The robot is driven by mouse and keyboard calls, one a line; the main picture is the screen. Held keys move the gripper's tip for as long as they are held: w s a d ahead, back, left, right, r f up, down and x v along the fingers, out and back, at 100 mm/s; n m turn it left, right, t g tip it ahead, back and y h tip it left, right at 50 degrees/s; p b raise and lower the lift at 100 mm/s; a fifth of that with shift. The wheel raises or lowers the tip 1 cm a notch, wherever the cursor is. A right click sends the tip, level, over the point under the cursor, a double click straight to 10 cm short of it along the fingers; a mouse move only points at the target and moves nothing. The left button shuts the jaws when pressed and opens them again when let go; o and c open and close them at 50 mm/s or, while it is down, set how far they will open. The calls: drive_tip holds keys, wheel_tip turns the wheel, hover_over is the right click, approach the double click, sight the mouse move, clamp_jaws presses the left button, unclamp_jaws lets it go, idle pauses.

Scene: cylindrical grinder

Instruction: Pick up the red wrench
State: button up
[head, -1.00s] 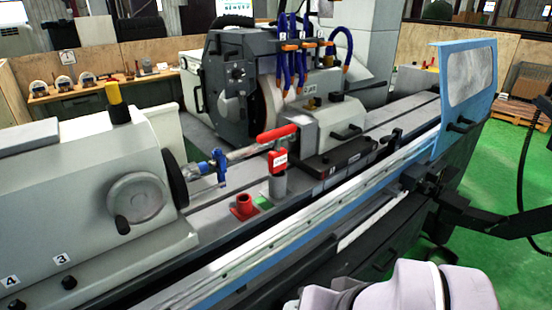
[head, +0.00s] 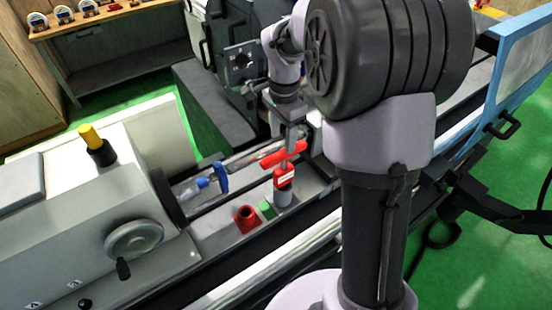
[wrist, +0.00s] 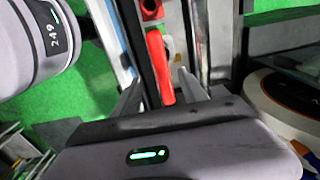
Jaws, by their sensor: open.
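The red wrench (head: 284,155) shows as a red bar on top of a short grey post (head: 285,196) with a red tag, on the grinder's table. My gripper (head: 291,138) is just above it, pointing down; the arm hides part of the area behind. In the wrist view the wrench (wrist: 160,68) runs lengthwise between the two spread fingers of my gripper (wrist: 162,92). The gripper is open, and I cannot tell whether a finger touches the wrench.
A red socket (head: 246,218) and a green patch (head: 267,210) are beside the post. A blue clamp (head: 221,177) is on the spindle side, near the handwheel (head: 134,239). The grinder's wheel housing stands behind, and a blue-framed guard (head: 520,75) rises at right.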

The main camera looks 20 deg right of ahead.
sight(284, 160)
drive_tip(key=f, duration=0.6)
drive_tip(key=f+b, duration=0.1)
drive_tip(key=f, duration=0.2)
drive_tip(key=shift+w+d+f, duration=0.1)
drive_tip(key=shift+d+f, duration=0.25)
drive_tip(key=shift+f, duration=0.05)
drive_tip(key=shift+w+f, duration=0.2)
drive_tip(key=shift+f, duration=0.2)
drive_tip(key=shift+s+r, duration=0.1)
drive_tip(key=shift+s, duration=0.05)
drive_tip(key=shift+c, duration=1.1)
clamp_jaws()
